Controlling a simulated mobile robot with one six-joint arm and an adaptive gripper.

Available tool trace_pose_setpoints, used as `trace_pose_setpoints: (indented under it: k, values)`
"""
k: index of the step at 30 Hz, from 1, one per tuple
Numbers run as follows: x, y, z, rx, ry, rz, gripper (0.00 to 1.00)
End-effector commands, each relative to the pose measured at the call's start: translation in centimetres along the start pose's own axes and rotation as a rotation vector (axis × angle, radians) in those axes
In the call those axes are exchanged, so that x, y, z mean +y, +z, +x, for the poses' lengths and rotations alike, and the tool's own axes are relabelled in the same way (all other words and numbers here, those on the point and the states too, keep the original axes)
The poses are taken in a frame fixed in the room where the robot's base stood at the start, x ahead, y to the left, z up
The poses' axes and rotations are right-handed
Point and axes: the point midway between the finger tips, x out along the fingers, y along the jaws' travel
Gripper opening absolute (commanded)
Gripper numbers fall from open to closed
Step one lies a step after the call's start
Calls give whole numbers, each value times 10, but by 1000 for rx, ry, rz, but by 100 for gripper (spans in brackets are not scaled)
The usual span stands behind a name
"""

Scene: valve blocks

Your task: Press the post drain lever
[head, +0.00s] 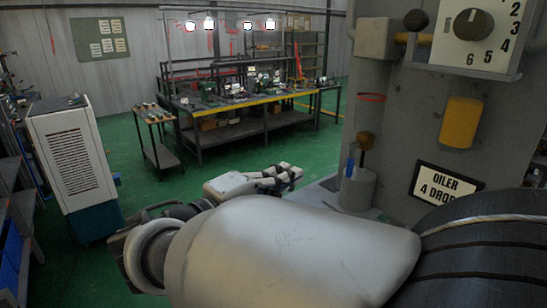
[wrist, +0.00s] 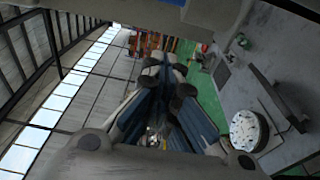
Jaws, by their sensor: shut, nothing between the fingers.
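A grey post (head: 400,120) stands at the right of the head view. Low on it is a brass fitting (head: 366,148) with a small blue lever-like piece (head: 350,163) beside it, above a grey cylindrical base (head: 357,190). I cannot tell for sure that this blue piece is the drain lever. My gripper (head: 290,175) is shut and empty, left of the blue piece and apart from it in the picture. In the wrist view my gripper (wrist: 166,68) shows with its fingers together. The lever is not clearly seen there.
The post also carries a numbered dial (head: 474,24), a yellow cylinder (head: 461,123) and an oiler sign (head: 446,184). A white round face (wrist: 249,130) shows in the wrist view. A workbench (head: 240,100) and a white cabinet (head: 72,155) stand on open green floor.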

Motion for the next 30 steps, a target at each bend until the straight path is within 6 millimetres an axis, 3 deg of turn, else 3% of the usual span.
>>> trace_pose_setpoints:
  k: [8,21,30]
  values:
    - [0,1,17,-4,-1,-1,0]
    - [0,4,104,-4,-2,-2,0]
    - [0,36,88,-1,-2,-2,0]
